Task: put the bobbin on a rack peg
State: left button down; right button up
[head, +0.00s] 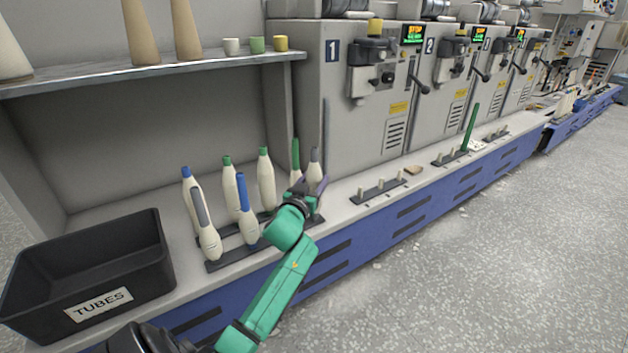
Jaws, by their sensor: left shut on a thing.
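My left gripper (314,186) is at the right end of the dark bobbin tray (222,264), shut on a grey-tipped bobbin (315,165) that stands upright. The gripper and wrist hide the bobbin's lower part, so I cannot tell whether it still touches the tray. Several other cream bobbins with blue, green or grey tips stand in the tray, such as a blue-tipped one (247,222). A dark rack with short pale pegs (379,189) lies on the ledge to the right, below machine 1. My right gripper is not in view.
A black box labelled TUBES (92,262) stands at the left. A shelf (150,71) with cones and small cups is above.

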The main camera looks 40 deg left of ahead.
pick_arm(q)
jog(key=shift+f+b, duration=0.45)
jog(key=shift+f, duration=0.1)
jog(key=shift+c, duration=2.2)
grip_release()
jog(key=shift+s, duration=0.1)
jog(key=p+v, duration=0.1)
jog(key=v, duration=0.1)
jog(key=shift+s+d, duration=0.15)
jog(key=shift+s, duration=0.05)
jog(key=p+v, duration=0.3)
jog(key=v, duration=0.5)
jog(key=shift+s, duration=0.25)
